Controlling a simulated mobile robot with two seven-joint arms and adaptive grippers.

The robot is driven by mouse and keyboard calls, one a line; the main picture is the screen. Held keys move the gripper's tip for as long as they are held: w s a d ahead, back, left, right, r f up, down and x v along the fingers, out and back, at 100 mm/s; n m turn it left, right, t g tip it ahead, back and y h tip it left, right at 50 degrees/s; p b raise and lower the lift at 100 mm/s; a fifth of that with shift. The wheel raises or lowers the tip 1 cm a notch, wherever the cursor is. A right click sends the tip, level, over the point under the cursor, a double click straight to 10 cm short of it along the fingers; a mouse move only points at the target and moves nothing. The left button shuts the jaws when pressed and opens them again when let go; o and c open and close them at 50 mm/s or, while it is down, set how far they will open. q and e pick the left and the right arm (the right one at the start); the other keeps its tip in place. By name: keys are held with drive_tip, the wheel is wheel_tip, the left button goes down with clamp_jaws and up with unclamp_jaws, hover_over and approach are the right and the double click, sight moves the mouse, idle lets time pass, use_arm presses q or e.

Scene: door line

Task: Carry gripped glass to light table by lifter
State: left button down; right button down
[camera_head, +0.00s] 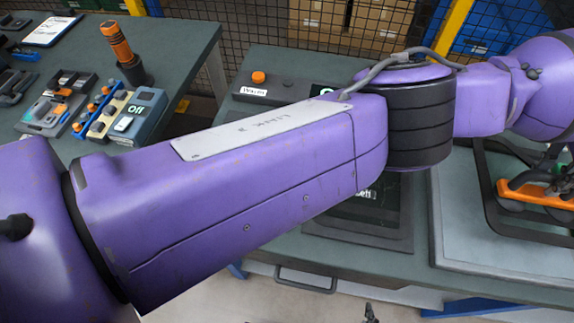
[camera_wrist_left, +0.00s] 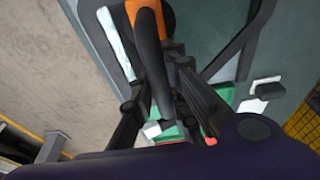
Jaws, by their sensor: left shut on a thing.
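My left arm crosses the head view, and its gripper (camera_head: 549,158) is at the right edge, partly hidden by the wrist. In the left wrist view the gripper (camera_wrist_left: 178,112) is shut on the lifter (camera_wrist_left: 152,60), which has orange and black parts. The lifter's orange bar (camera_head: 540,194) also shows in the head view. Under it is a dark-bordered glass pane (camera_head: 484,195), over or on a pale flat panel (camera_head: 450,245), possibly the light table; I cannot tell whether they touch. A small dark tip (camera_head: 370,314) at the bottom edge may be my right gripper; its jaws are unclear.
A bench (camera_head: 200,60) at left carries an orange-handled tool (camera_head: 118,42), a box reading Off (camera_head: 138,112) and small parts. A control box with an orange button (camera_head: 258,78) and a dark panel (camera_head: 370,225) lie by my arm. Mesh fencing (camera_head: 240,30) stands behind.

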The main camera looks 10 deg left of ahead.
sight(538, 191)
use_arm(q)
drive_tip(key=shift+r, duration=0.15)
use_arm(e)
drive_tip(key=shift+w+r, duration=0.2)
drive_tip(key=shift+r, duration=0.05)
